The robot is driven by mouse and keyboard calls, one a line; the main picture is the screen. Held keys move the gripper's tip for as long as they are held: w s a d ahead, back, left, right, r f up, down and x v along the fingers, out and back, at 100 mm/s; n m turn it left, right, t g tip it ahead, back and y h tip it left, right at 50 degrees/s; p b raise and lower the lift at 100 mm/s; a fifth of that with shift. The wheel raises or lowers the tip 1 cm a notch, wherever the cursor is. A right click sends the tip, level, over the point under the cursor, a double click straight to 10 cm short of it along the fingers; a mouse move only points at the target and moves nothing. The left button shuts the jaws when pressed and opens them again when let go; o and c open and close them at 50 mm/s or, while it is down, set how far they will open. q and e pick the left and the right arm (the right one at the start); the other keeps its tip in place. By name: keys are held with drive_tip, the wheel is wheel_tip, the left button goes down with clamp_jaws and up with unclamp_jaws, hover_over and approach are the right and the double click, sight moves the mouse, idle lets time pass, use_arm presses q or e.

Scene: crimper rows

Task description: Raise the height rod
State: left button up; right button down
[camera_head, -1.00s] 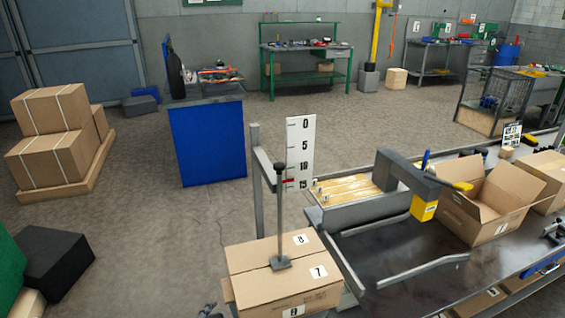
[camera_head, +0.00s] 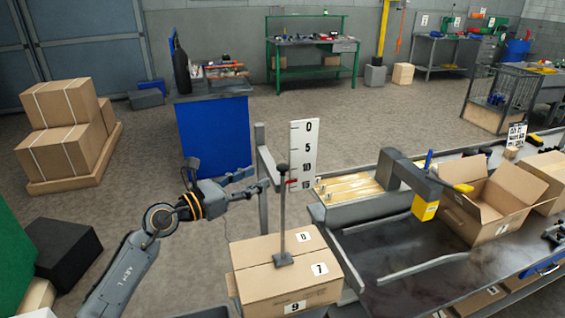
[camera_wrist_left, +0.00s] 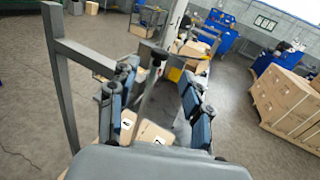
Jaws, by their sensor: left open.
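The height rod (camera_head: 283,215) is a thin, dark upright rod with a round knob on top and a small foot plate resting on a closed carton (camera_head: 262,285). Behind it stands a white scale board (camera_head: 304,145) marked 0, 5, 10, 15, with a red mark near 15. My left gripper (camera_head: 258,180) is open, just left of the rod's upper part, fingers pointing at it. In the left wrist view the rod (camera_wrist_left: 147,98) shows between the spread fingers, which appear clear of it; the exact distance is hard to tell. My right gripper is out of view.
A grey metal frame (camera_head: 264,160) stands close behind my left gripper. Right of the rod is a metal bench (camera_head: 400,250) with guide rails, a yellow-tipped grey arm (camera_head: 425,208) and an open carton (camera_head: 495,200). Stacked cartons (camera_head: 62,145) are at the left.

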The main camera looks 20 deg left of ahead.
sight(278, 168)
use_arm(q)
drive_tip(key=p+x, duration=0.1)
drive_tip(key=x, duration=0.8)
drive_tip(key=shift+w+d+p, duration=0.2)
drive_tip(key=shift+d+p, duration=0.05)
drive_tip(key=shift+p, duration=0.1)
clamp_jaws()
